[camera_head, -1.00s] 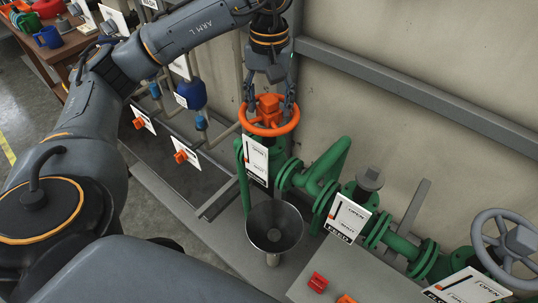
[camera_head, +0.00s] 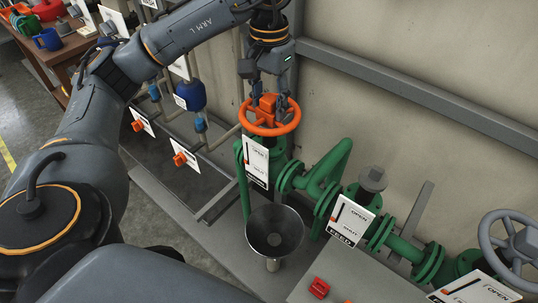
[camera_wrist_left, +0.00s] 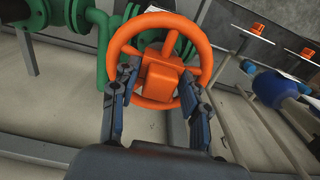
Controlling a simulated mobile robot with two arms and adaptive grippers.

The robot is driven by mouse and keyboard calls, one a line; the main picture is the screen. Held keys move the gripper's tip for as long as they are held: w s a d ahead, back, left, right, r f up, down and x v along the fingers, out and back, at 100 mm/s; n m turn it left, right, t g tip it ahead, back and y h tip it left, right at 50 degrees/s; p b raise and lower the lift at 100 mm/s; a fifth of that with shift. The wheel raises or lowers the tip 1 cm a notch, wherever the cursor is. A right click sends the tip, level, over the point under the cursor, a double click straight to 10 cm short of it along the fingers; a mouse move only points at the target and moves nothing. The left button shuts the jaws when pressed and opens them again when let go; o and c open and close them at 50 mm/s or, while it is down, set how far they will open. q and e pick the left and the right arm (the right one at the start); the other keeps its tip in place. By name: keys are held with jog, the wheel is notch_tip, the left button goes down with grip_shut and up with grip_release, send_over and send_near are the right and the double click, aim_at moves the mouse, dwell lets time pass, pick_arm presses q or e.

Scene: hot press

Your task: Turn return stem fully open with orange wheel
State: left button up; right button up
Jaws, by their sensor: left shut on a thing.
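The orange wheel (camera_head: 270,127) sits on top of a green valve on the return stem, with a blocky orange hub in its middle. In the left wrist view the orange wheel (camera_wrist_left: 148,99) fills the upper middle. My left gripper (camera_head: 270,103) comes down on it from above. In the left wrist view the fingers of my left gripper (camera_wrist_left: 157,85) stand on either side of the hub, shut on the wheel. A white placard (camera_head: 257,160) with a dark pointer hangs in front of the valve; its text is too small to read fully. My right gripper is not in view.
A metal funnel (camera_head: 274,232) stands below the wheel. Green flanged pipes with a FEED placard (camera_head: 350,220) run to the right, towards a grey wheel (camera_head: 512,240). A grey rail (camera_head: 420,94) crosses the wall. Small orange valve knobs (camera_head: 180,159) sit at left.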

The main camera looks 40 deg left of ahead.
pick_arm(q)
jog(key=n, duration=0.3)
jog(key=shift+n, duration=0.3)
jog(key=n, duration=0.4)
jog(key=shift+n+p, duration=0.3)
jog(key=n, duration=0.6)
jog(key=shift+d+p, duration=0.1)
jog(key=shift+p, duration=0.2)
jog(key=n, duration=0.5)
jog(key=shift+n, duration=0.4)
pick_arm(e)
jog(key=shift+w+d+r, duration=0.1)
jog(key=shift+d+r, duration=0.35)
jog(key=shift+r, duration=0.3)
